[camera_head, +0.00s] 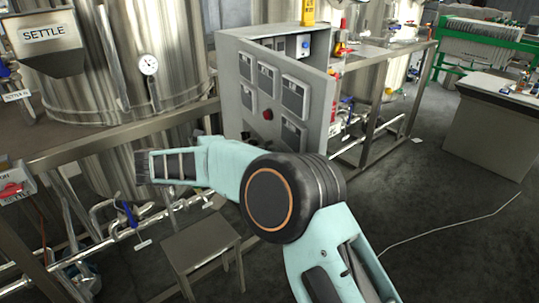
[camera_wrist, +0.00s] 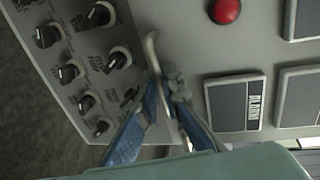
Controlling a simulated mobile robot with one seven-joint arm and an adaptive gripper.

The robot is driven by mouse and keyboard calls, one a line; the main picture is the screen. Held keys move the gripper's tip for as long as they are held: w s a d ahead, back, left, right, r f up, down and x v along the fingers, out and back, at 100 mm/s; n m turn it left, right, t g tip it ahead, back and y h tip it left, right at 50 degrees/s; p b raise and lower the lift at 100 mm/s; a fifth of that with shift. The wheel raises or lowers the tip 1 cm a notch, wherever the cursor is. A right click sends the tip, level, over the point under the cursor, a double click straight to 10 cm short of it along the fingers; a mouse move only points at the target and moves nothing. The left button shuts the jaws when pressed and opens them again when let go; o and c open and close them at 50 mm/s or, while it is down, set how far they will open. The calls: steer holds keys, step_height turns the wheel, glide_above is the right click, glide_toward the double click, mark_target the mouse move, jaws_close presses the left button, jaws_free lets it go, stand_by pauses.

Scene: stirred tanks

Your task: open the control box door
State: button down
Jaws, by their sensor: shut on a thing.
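The grey control box (camera_head: 258,32) stands at the centre of the head view. Its door (camera_head: 255,78), with several display panels and a red button, stands partly open, and some of the inside shows above it. The wrist view shows the door's face close up, with the red button (camera_wrist: 225,10) and a panel marked ALARM (camera_wrist: 235,103). A pale curved handle (camera_wrist: 151,50) stands out from it. My gripper (camera_wrist: 166,90) is shut on this handle, with blue fingers on both sides. In the head view my arm hides the handle and my fingers.
Several black knobs (camera_wrist: 68,73) sit on a panel left of the handle. A steel tank (camera_head: 150,66) and pipes stand left of the box. A small metal stool (camera_head: 200,246) stands below my arm. Floor to the right is mostly clear, with a pale cable (camera_head: 450,222).

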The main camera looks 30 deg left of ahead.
steer(key=c, duration=2.3)
jaws_free()
steer(key=shift+c, duration=0.2)
steer(key=v, duration=1.2)
steer(key=shift+w+a, duration=0.1)
